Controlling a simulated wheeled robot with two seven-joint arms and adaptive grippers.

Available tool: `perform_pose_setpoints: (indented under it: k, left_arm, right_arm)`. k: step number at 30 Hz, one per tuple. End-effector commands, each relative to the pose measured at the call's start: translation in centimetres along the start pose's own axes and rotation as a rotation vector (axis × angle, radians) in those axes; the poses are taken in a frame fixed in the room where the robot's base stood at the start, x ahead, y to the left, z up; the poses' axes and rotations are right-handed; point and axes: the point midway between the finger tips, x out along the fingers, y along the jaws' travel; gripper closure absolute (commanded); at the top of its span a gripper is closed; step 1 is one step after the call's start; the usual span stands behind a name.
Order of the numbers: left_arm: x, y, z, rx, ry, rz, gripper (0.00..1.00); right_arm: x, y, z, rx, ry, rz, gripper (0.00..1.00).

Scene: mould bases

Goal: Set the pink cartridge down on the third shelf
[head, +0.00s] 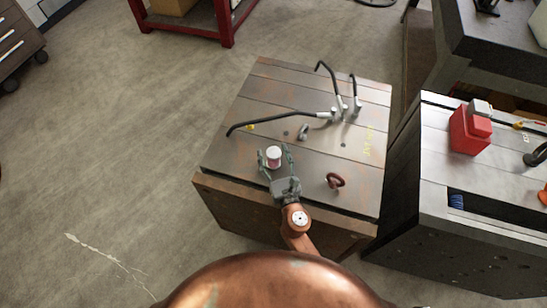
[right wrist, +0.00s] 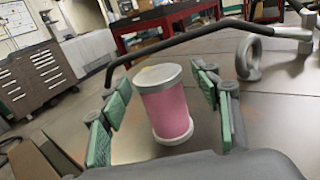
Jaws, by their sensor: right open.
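The pink cartridge (head: 273,157), with pale end caps, stands upright on the top of the metal mould base (head: 225,150). In the right wrist view the cartridge (right wrist: 166,105) shows its pink side between the green finger pads. My right gripper (head: 277,163) is open, its fingers on either side of the cartridge; a gap shows between the cartridge and the right pads. In the right wrist view the gripper (right wrist: 160,120) is seen from behind its fingers. My left gripper is not in view. I cannot tell which surface is the third shelf.
Black bent hoses (head: 275,123) rise from fittings on the mould base. A dark red ring (head: 335,181) lies right of my gripper. A second base (head: 440,155) at right carries a red block (head: 468,133). A red rack (head: 190,25) stands at the back.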

Motion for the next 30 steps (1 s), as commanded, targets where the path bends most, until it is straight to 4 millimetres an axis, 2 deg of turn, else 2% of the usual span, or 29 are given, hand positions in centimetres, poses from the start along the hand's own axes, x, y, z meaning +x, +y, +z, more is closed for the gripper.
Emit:
perform_pose_setpoints:
  k: [7, 30]
  left_arm:
    - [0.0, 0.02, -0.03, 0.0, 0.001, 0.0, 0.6]
    - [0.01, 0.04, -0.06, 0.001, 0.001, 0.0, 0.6]
  right_arm:
    - [0.16, -0.07, -0.01, 0.001, 0.001, -0.001, 0.43]
    - [0.13, -0.08, 0.03, 0.001, 0.0, -0.001, 0.96]
